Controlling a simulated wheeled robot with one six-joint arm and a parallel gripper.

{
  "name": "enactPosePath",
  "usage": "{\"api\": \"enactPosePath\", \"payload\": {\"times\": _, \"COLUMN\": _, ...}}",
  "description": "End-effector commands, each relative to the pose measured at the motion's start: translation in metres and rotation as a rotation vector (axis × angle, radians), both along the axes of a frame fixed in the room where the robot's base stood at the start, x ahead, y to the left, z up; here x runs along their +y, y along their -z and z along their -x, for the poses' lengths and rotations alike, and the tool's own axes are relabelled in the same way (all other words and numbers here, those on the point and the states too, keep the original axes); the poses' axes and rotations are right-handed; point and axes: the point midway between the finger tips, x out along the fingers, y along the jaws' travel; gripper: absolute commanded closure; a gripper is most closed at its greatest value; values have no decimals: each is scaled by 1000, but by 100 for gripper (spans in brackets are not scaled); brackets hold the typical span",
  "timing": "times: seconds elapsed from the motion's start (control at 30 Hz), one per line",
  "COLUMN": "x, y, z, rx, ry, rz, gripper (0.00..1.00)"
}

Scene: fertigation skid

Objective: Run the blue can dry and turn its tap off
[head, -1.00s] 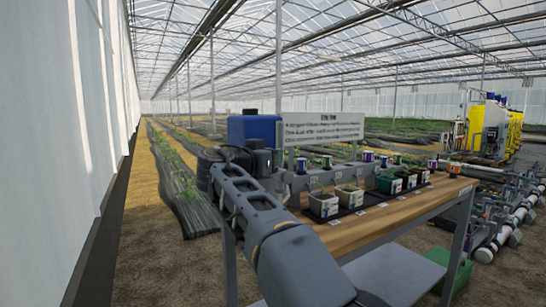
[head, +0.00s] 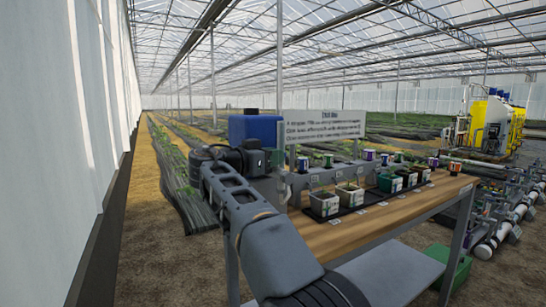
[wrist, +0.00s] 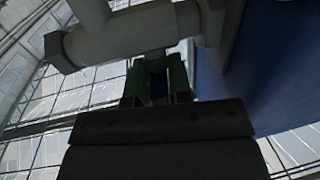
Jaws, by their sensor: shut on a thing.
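The blue can (head: 256,128) stands at the far left end of the bench, its lower part hidden behind my arm. In the wrist view its blue wall (wrist: 285,60) fills the right side. A grey tap body with pipe stubs (wrist: 120,38) crosses the top of the wrist view, beside the can. My gripper (wrist: 156,78) is just below the tap body, its two fingers close together and shut on a small dark blue piece, apparently the tap's handle. The handle's angle and any flow are hidden. The can's level cannot be seen.
A wooden bench (head: 400,215) runs right, with several small plant pots (head: 324,204) on a dark tray and small cups behind. A white sign (head: 322,127) stands at the back. A green crate (head: 456,268) is under the bench. A wall stands at the left.

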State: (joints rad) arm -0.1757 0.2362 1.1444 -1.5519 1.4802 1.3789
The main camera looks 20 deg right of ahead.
Motion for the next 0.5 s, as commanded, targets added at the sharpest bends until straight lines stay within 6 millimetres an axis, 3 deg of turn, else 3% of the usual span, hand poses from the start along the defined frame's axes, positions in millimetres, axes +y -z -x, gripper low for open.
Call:
{"api": "enactPosePath", "payload": {"times": 0.23, "x": 0, "y": -3, "z": 0, "rx": -5, "ry": -4, "rz": 4, "gripper": 61}}
{"api": "enactPosePath", "payload": {"times": 0.5, "x": 2, "y": -2, "z": 0, "rx": -3, "ry": -3, "rz": 2, "gripper": 60}}
